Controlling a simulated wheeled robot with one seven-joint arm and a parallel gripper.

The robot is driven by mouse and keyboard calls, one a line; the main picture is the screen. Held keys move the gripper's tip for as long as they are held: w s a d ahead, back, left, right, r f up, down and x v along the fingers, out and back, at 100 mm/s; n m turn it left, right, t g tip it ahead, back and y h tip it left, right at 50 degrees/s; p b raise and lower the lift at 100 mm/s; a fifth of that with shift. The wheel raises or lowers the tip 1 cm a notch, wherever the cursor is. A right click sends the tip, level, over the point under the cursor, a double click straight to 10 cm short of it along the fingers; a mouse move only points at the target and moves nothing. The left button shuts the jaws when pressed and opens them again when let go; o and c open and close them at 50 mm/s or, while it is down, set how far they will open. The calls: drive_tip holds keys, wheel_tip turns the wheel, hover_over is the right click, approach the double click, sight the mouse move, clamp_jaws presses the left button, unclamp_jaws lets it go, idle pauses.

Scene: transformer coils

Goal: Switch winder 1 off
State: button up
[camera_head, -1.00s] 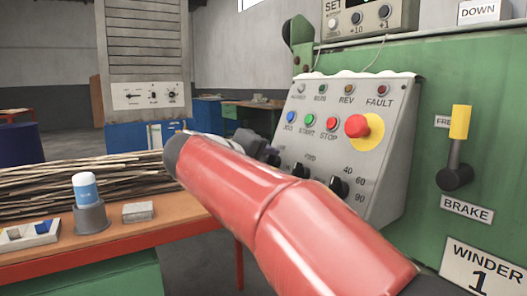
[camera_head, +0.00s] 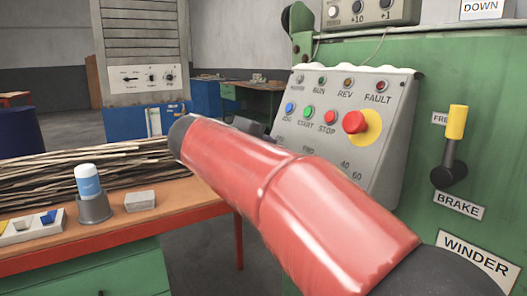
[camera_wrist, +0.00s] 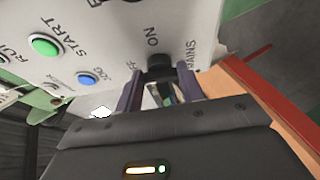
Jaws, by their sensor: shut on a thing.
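In the wrist view, my gripper (camera_wrist: 160,82) is at the black MAINS knob (camera_wrist: 160,66), one finger on each side, shut on it. The knob sits between the ON and OFF labels on the grey panel; which one it points to I cannot tell. In the head view, the winder 1 control panel (camera_head: 398,95) carries a blue JOG button, a green START button (camera_head: 308,112) and a red STOP button (camera_head: 331,116). My red arm hides the panel's lower left, the knob and most of my gripper there.
A large red mushroom button (camera_head: 354,122) on yellow stands right of STOP. The brake lever (camera_head: 456,125) with a yellow grip rises right of the panel.

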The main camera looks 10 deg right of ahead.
drive_tip(key=o, duration=1)
drive_tip(key=shift+a, duration=0.1)
drive_tip(key=v, duration=0.7)
drive_tip(key=shift+s+a, duration=0.25)
drive_tip(key=shift+r, duration=0.1)
